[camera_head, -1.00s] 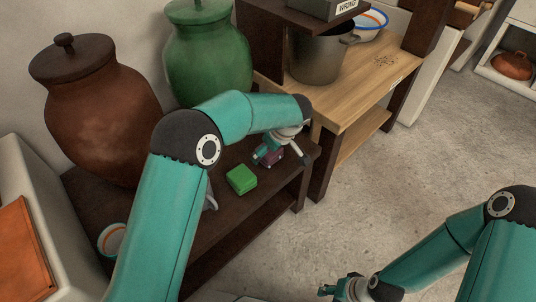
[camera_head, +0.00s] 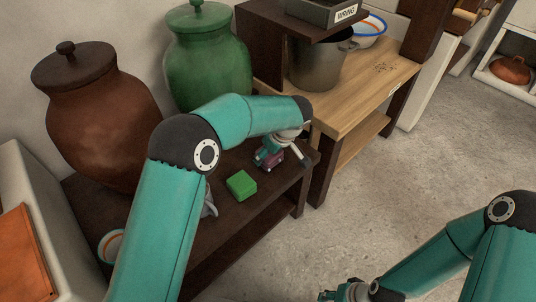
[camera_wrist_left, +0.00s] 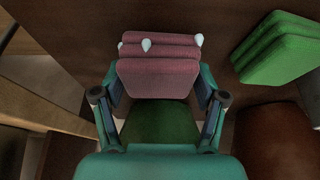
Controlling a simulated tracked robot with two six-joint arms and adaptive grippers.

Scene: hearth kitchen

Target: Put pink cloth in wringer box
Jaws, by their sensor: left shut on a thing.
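A folded pink cloth (camera_wrist_left: 158,76) with small pale spots lies between the fingers of my left gripper (camera_wrist_left: 160,92) in the left wrist view. That gripper is shut on it. In the head view my left gripper (camera_head: 270,156) is at the right end of the low dark bench, and little of the cloth shows there. The wringer box is a grey box (camera_head: 318,12) labelled WRING on a dark raised shelf at the top. My right gripper (camera_head: 343,293) is at the bottom edge, partly cut off, with its fingers unclear.
A green block-like folded cloth (camera_head: 241,185) lies on the dark bench (camera_head: 215,232). A brown jar (camera_head: 100,125) and a green jar (camera_head: 208,68) stand behind. A metal pot (camera_head: 318,64) and a bowl (camera_head: 370,30) stand on the wooden table (camera_head: 372,85). Floor at right is clear.

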